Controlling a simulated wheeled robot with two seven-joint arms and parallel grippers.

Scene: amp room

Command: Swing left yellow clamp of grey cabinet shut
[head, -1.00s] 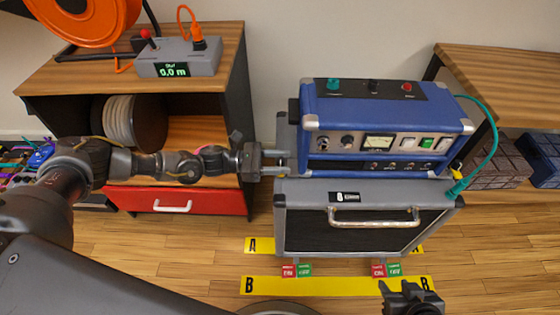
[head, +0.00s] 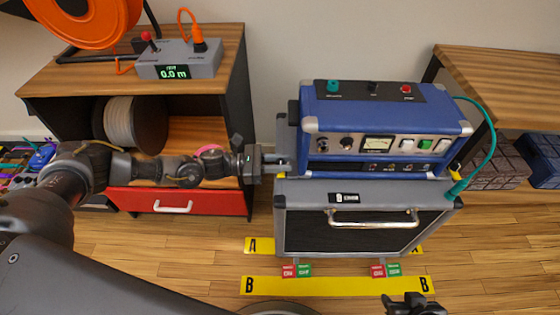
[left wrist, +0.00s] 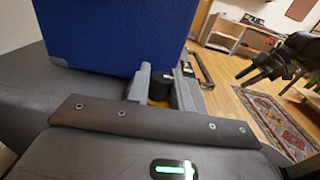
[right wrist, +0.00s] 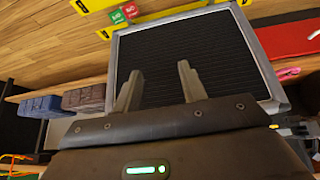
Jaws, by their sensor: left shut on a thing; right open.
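The grey cabinet (head: 350,228) stands on the floor with a blue amplifier on top. The left yellow clamp (head: 281,175) is a small yellow patch at the cabinet's upper left corner, mostly hidden by my gripper. My left gripper (head: 284,163) reaches in from the left and is shut on it. In the left wrist view a yellow part (left wrist: 158,103) and a dark round part sit between the fingers, beside the blue case. A right yellow clamp (head: 456,173) shows at the other corner. My right gripper (head: 408,300) is low in front, open and empty; its fingers (right wrist: 158,85) are apart before the black front.
The blue amplifier (head: 375,130) rises close beside my left gripper. A teal cable (head: 492,140) hangs at its right. A wooden shelf with a red drawer (head: 178,202) stands left, a wooden table (head: 510,75) right. Yellow strips A and B (head: 330,286) mark the floor.

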